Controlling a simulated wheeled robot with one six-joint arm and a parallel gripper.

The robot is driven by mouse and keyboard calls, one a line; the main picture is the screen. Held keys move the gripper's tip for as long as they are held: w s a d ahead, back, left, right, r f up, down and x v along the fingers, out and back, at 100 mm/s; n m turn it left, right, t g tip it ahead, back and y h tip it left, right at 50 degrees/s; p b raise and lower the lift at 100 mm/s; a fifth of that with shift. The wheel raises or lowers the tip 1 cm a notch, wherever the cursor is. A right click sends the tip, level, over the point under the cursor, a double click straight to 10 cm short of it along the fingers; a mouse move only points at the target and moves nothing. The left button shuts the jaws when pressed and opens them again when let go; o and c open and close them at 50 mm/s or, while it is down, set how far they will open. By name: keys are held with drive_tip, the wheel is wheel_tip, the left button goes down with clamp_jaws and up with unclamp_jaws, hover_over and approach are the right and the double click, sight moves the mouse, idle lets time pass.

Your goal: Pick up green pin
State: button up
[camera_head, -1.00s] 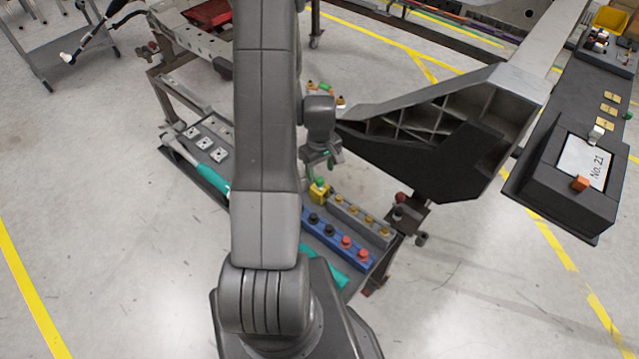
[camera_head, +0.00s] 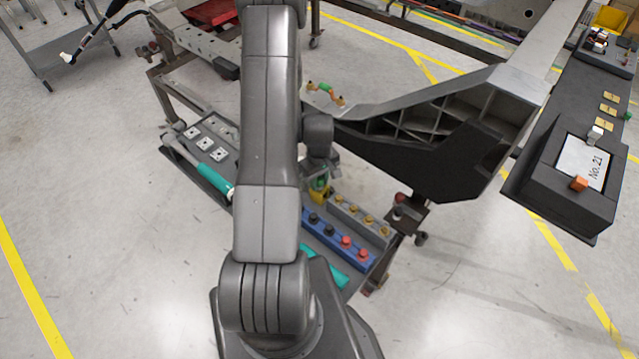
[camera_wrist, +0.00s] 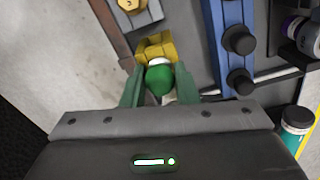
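The green pin (camera_wrist: 159,80) shows its rounded green head in the wrist view, at a yellow block (camera_wrist: 156,47). My gripper (camera_wrist: 161,92) has its two green fingers on either side of the pin head. The fingers look open, with narrow gaps to the head; contact is not clear. In the head view, the pin (camera_head: 320,184) and the yellow block (camera_head: 319,196) are small and partly hidden under my gripper (camera_head: 322,176). The pin's lower part is hidden.
A blue block with black and red knobs (camera_head: 338,240) and a grey block with brass pins (camera_head: 357,217) stand close by on the cart. A large dark chassis part (camera_head: 440,140) is to the right. A teal-handled tool (camera_head: 215,178) lies at left.

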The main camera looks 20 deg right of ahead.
clamp_jaws()
drive_tip(key=shift+r, duration=0.1)
drive_tip(key=shift+r, duration=4.95)
wheel_tip(320, 180, up, 6)
drive_tip(key=p, duration=0.3)
drive_tip(key=shift+p, duration=0.4)
drive_tip(key=shift+r, duration=0.2)
